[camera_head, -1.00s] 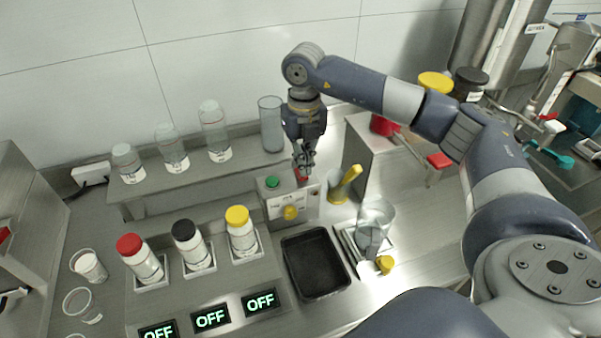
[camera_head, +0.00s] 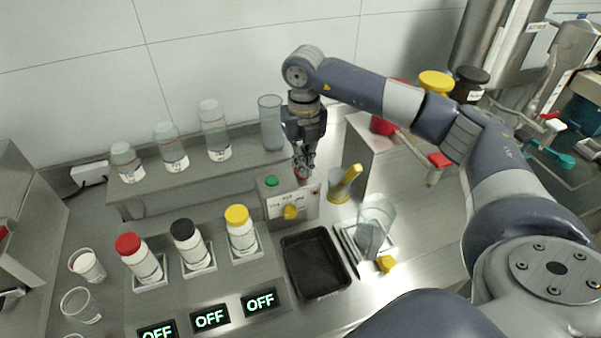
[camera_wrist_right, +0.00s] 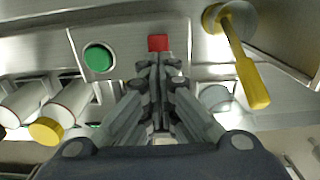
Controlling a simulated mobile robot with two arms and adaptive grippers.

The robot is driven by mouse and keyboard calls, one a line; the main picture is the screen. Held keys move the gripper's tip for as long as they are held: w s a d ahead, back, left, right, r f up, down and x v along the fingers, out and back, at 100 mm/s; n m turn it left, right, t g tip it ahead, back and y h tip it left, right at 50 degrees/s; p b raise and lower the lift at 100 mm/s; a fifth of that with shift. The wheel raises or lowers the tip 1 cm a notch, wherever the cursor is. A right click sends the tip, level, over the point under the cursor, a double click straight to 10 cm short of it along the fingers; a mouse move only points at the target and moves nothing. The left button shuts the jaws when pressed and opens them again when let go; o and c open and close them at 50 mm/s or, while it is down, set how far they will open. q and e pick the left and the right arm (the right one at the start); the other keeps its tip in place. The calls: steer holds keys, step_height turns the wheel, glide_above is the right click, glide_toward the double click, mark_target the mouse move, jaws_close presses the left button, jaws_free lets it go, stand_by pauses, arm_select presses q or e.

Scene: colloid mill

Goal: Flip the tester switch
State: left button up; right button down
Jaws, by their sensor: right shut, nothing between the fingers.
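The tester (camera_head: 275,208) is a small metal box in the middle of the bench, with a yellow knob (camera_head: 290,212) on its front. A green button (camera_head: 271,181) sits on its top left and a red button (camera_head: 302,177) on its top right. In the right wrist view the green button (camera_wrist_right: 98,58) is left of the red one (camera_wrist_right: 158,43). My right gripper (camera_head: 304,170) points down over the red button, shut and empty. Its fingertips (camera_wrist_right: 158,62) are at the red button and partly cover it; I cannot tell whether they touch. My left gripper is not in view.
A black tray (camera_head: 316,281) lies in front of the tester. Bottles with red, black and yellow caps (camera_head: 238,214) stand to its left. Clear bottles (camera_head: 214,140) stand on the shelf behind. A yellow-handled tool (camera_head: 345,184) and a clear jug (camera_head: 373,220) are at right.

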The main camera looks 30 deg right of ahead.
steer(key=shift+s+f+b, duration=0.1)
steer(key=shift+f+b, duration=0.5)
steer(key=shift+f, duration=0.3)
steer(key=shift+r, duration=0.2)
steer(key=shift+r+p, duration=0.6)
steer(key=shift+p, duration=0.05)
steer(key=shift+r+p, duration=1.7)
steer(key=shift+r, duration=1.05)
steer(key=shift+f, duration=0.1)
